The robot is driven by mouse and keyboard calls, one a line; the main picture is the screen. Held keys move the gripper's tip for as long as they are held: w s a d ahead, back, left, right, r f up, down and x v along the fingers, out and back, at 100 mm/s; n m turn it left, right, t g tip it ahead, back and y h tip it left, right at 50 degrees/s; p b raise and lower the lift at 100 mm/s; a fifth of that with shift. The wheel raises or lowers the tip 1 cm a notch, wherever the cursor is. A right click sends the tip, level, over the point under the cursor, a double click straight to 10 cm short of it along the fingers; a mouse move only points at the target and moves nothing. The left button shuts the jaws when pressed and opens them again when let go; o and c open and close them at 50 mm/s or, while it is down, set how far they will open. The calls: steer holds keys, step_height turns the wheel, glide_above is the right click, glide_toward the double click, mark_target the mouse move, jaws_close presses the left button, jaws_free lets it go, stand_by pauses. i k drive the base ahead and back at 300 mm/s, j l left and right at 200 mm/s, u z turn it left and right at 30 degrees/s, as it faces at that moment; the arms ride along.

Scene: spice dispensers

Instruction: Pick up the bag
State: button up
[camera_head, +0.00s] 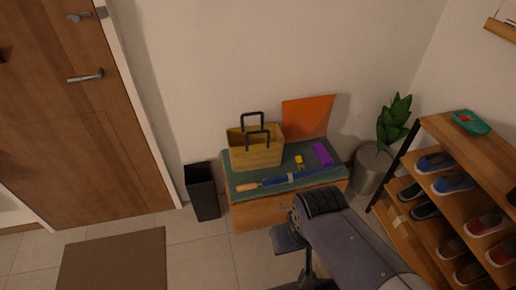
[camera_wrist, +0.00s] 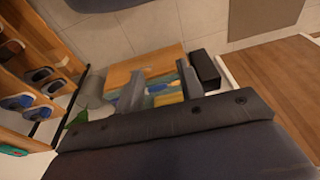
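The yellow bag (camera_head: 256,155) has two black handles and stands upright on the green top of a low wooden bench (camera_head: 262,214), against the wall. In the wrist view, a yellow patch (camera_wrist: 168,99) between the fingers looks like part of the bag, mostly hidden by my gripper. My gripper (camera_wrist: 160,88) shows two grey fingers spread apart with nothing held between them. In the head view, my arm comes from the lower right, and my gripper (camera_head: 297,255) is in front of the bench, apart from the bag.
A blue umbrella-like item (camera_head: 300,177), a purple item (camera_head: 322,154) and an orange panel (camera_head: 308,117) are on the bench. A black bin (camera_head: 203,191) stands left, a potted plant (camera_head: 372,168) right. A shoe rack (camera_head: 440,200) fills the right side. Floor at left is open, with a brown mat (camera_head: 113,262).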

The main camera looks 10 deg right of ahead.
mark_target(257, 147)
steer(key=i+j+z, duration=0.3)
steer(key=i, duration=0.3)
steer(key=i+j+z, duration=0.3)
steer(key=i+j, duration=0.15)
steer(key=i, duration=0.1)
